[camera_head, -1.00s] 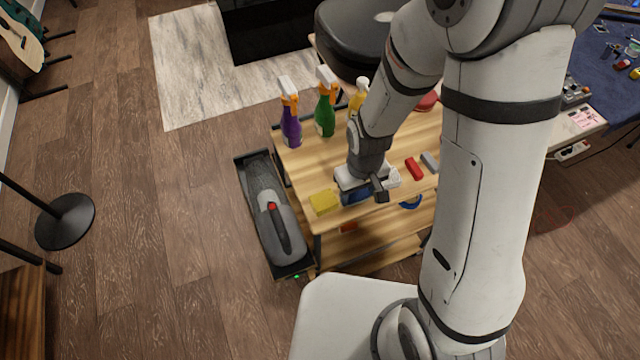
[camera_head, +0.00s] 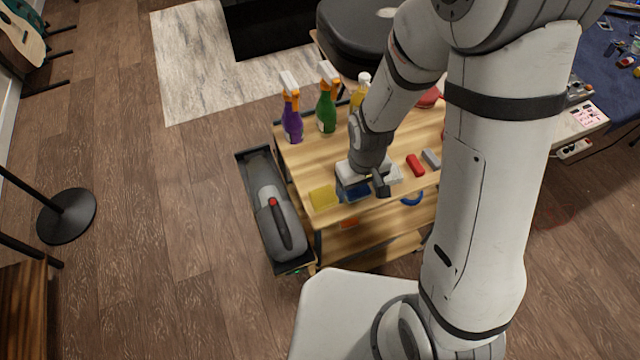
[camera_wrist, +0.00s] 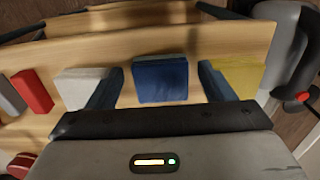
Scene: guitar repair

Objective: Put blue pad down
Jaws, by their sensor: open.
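The blue pad (camera_wrist: 160,79) lies on the wooden cart top, between the two fingers of my gripper (camera_wrist: 158,88) in the wrist view. The fingers are spread, with a gap on each side of the pad. In the head view the blue pad (camera_head: 356,192) shows partly under my gripper (camera_head: 366,190), near the cart's front edge. The rest of it is hidden by the gripper.
On the cart top (camera_head: 315,165), a yellow pad (camera_head: 323,197) lies left of the blue pad. Red (camera_head: 415,165) and grey (camera_head: 431,159) blocks lie to the right. A white pad (camera_wrist: 84,88) shows beside one finger. Purple (camera_head: 292,123) and green (camera_head: 326,112) spray bottles stand behind.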

